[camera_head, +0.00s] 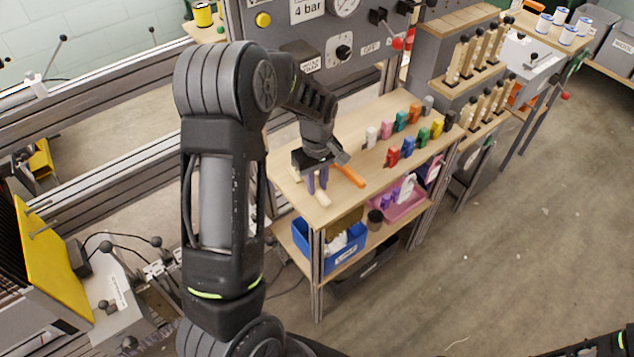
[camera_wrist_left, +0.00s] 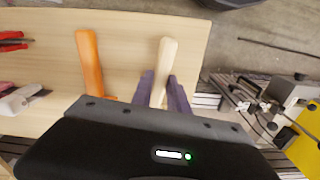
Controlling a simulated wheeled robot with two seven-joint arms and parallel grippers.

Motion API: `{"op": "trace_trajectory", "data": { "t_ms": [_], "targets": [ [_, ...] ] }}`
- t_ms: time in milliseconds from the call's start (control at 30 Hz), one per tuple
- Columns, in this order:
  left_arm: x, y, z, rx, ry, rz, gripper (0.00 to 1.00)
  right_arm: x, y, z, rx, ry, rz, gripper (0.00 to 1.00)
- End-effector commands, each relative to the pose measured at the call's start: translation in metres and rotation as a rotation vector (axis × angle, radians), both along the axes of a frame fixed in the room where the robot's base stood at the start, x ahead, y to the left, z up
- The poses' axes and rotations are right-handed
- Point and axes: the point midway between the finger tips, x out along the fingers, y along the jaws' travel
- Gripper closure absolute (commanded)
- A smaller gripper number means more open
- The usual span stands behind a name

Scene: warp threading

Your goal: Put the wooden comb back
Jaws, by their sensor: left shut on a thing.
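The wooden comb shows as a pale wooden handle (camera_wrist_left: 166,62) between the fingers of my left gripper (camera_wrist_left: 164,92) in the left wrist view. The rest of it is hidden under the gripper body. In the head view my left gripper (camera_head: 318,186) points down at the near left corner of the wooden table top (camera_head: 285,165). The end of the pale handle (camera_head: 322,199) sticks out by its fingers, low over the board; I cannot tell whether it touches it. My left gripper is shut on this handle. My right gripper is not in view.
An orange-handled tool (camera_head: 349,175) lies just right of the gripper. Several coloured spools (camera_head: 408,147) stand in rows farther along the table. A grey control panel (camera_head: 345,45) rises behind. A blue bin (camera_head: 345,245) and a pink tray (camera_head: 402,208) sit on the lower shelf.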

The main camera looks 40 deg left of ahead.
Motion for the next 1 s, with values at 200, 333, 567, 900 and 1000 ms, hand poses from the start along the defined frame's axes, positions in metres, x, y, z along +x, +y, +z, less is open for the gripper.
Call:
{"op": "trace_trajectory", "data": {
  "t_ms": [200,333,567,900,1000],
  "targets": [
    [0.0001,0.0000,-0.0041,0.000,0.000,0.000,1.00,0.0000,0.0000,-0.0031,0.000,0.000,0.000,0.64],
    [0.0001,0.0000,-0.0060,0.000,0.000,0.000,1.00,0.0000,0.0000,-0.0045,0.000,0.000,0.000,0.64],
    [0.0001,0.0000,-0.0053,0.000,0.000,0.000,0.74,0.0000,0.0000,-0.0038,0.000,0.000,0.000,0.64],
    [0.0000,0.0000,-0.0053,0.000,0.000,0.000,0.54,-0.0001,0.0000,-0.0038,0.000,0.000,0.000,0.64],
    [-0.0001,0.0000,-0.0053,0.000,0.000,0.000,0.53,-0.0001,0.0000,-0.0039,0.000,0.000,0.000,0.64]
  ]
}}
